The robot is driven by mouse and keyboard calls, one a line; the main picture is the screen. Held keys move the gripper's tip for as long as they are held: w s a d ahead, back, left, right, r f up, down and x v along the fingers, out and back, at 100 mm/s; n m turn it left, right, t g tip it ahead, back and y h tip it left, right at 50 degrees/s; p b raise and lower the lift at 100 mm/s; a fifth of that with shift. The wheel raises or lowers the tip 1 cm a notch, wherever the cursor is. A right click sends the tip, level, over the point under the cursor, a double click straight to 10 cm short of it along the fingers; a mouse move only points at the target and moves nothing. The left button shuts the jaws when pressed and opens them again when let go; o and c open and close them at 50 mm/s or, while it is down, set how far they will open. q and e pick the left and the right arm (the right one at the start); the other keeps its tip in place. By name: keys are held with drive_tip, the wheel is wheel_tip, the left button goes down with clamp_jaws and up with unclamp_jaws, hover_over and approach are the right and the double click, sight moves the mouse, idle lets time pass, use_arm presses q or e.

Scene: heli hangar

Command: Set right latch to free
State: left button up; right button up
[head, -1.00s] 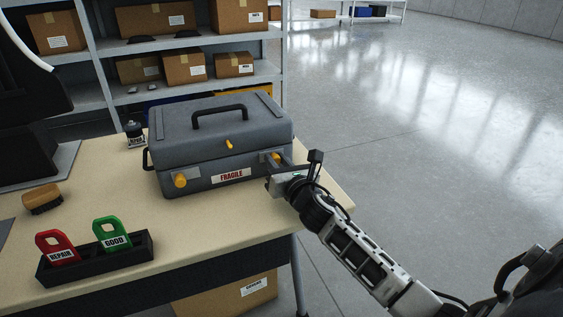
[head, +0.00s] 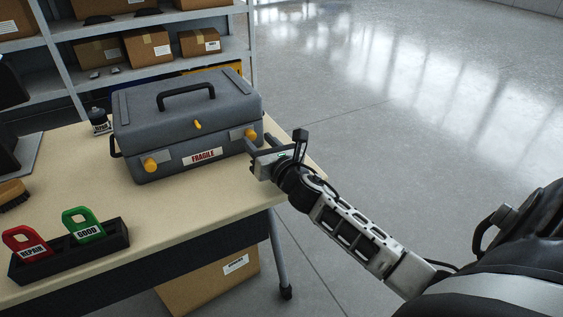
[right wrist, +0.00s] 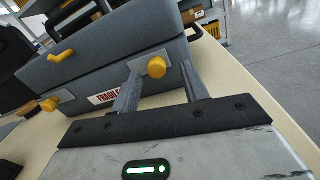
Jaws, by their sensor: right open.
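The grey case (head: 190,115) stands shut on the table, with a FRAGILE label on its front. The right latch (head: 250,133) has a yellow knob on a grey plate at the right of the front; it also shows in the right wrist view (right wrist: 157,67). My right gripper (head: 258,144) is open and empty just in front of it. In the right wrist view the knob shows between the two fingertips (right wrist: 159,72), with gaps at both sides. The left latch (head: 150,164) has a similar yellow knob. My left gripper is out of view.
A small yellow catch (head: 197,124) sits at the lid's front middle. A black holder (head: 70,256) with a red REPAIR tag (head: 27,242) and a green GOOD tag (head: 83,224) stands at front left. A small bottle (head: 99,121) is behind. Floor is clear at right.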

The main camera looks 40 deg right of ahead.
drive_tip(key=s+a, duration=0.1)
drive_tip(key=s, duration=1.2)
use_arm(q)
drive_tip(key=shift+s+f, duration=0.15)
use_arm(e)
drive_tip(key=shift+a, duration=0.1)
use_arm(q)
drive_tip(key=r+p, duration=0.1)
drive_tip(key=p, duration=0.2)
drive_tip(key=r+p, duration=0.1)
drive_tip(key=p, duration=0.2)
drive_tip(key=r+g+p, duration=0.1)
drive_tip(key=p, duration=0.2)
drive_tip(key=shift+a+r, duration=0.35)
use_arm(e)
drive_tip(key=s+a+f+m+g+y, duration=0.2)
drive_tip(key=s+a+m, duration=0.4)
drive_tip(key=m, duration=0.9)
drive_tip(key=s+a+f+m+g+y, duration=0.3)
drive_tip(key=s+a+m+g, duration=0.2)
drive_tip(key=a+m, duration=0.7)
drive_tip(key=s+m, duration=0.1)
drive_tip(key=m, duration=0.3)
drive_tip(key=shift+s+f, duration=0.25)
drive_tip(key=shift+f, duration=0.05)
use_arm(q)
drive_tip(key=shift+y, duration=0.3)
